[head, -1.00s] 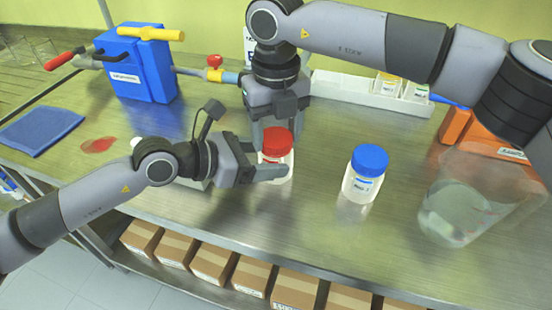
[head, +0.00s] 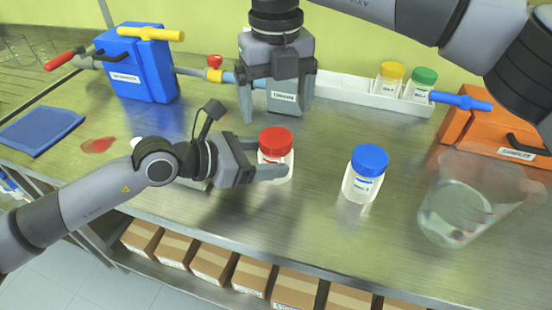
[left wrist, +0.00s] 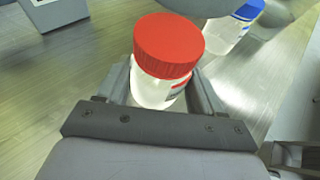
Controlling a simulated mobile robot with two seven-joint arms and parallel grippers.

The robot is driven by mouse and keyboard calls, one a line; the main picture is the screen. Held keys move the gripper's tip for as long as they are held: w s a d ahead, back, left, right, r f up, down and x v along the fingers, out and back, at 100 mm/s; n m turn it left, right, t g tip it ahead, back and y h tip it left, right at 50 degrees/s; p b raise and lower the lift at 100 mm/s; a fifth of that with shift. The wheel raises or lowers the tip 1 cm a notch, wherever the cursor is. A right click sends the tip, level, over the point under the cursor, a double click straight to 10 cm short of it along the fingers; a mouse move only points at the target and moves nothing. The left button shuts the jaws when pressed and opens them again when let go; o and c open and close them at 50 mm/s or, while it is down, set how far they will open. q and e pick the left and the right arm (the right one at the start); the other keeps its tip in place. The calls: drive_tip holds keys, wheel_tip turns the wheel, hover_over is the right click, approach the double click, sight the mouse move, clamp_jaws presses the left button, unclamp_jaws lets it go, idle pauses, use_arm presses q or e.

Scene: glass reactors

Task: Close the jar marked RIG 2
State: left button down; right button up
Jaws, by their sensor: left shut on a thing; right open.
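A clear jar with white contents (head: 284,172) stands on the steel bench with a red lid (head: 275,140) sitting level on its top. My left gripper (head: 268,163) is shut around this jar's body from the left. In the left wrist view the jar (left wrist: 158,92) is between the fingers, under its red lid (left wrist: 168,45). My right gripper (head: 275,112) is open and empty, above and behind the red lid, apart from it. A second jar (head: 361,188) with a blue lid (head: 370,159) stands to the right. The jar labels are too small to read surely.
A large clear beaker (head: 462,205) stands at the right, near an orange box (head: 485,130). A white tray (head: 345,92) at the back holds jars with yellow and green lids. A blue box with a yellow handle (head: 143,72) and a blue cloth (head: 40,130) are at the left.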

sight(260, 158)
wheel_tip(260, 158, up, 6)
drive_tip(key=shift+f, duration=0.15)
use_arm(q)
drive_tip(key=shift+c, duration=0.3)
unclamp_jaws()
drive_tip(key=b+v, duration=0.1)
drive_tip(key=v, duration=0.4)
drive_tip(key=shift+s+a, duration=0.2)
drive_tip(key=shift+a, duration=0.2)
drive_tip(key=shift+s+a+r, duration=0.3)
drive_tip(key=shift+a+r, duration=0.1)
drive_tip(key=shift+a, duration=0.15)
use_arm(e)
drive_tip(key=shift+f, duration=0.65)
